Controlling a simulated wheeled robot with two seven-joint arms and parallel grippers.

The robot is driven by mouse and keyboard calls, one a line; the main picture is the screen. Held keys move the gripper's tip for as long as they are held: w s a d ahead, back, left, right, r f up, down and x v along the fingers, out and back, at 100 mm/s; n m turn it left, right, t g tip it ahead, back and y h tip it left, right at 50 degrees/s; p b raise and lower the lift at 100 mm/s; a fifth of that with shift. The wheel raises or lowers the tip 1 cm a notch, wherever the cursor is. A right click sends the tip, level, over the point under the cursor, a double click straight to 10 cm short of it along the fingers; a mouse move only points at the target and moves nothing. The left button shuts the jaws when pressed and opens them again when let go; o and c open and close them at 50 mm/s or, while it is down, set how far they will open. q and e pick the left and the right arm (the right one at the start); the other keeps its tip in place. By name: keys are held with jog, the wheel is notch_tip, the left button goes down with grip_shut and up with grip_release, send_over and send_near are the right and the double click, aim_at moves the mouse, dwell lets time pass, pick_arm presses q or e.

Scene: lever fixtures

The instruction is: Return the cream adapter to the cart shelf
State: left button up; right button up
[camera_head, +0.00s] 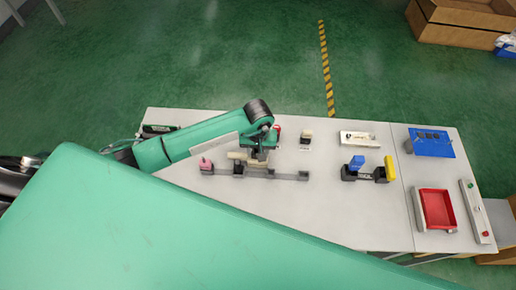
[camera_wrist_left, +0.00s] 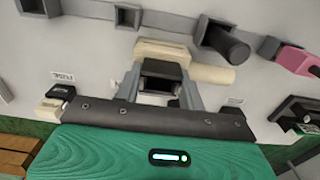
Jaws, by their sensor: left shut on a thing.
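The cream adapter (camera_head: 236,155) is a pale piece with a block and a round stub. It shows in the left wrist view as a cream block (camera_wrist_left: 163,50) with the stub (camera_wrist_left: 213,74) pointing right. My left gripper (camera_head: 261,157) is shut on it, with both fingers (camera_wrist_left: 160,85) around its dark-edged part. The adapter is close to the grey rail (camera_head: 255,174); I cannot tell whether they touch. The gripper and arm hide part of it in the head view. I cannot identify the cart shelf. My right gripper is not in view.
The rail carries dark sockets and a pink block (camera_head: 206,164) at its left end. A cream-and-black block (camera_head: 306,134) stands behind. Right of it are a white tray (camera_head: 359,139), a blue-and-yellow fixture (camera_head: 367,174), a blue box (camera_head: 431,143) and a red tray (camera_head: 436,209).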

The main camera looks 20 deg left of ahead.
pick_arm(q)
jog(key=shift+f+b, duration=0.2)
jog(key=shift+b, duration=0.1)
jog(key=o, duration=1.1)
jog(key=shift+r, duration=0.1)
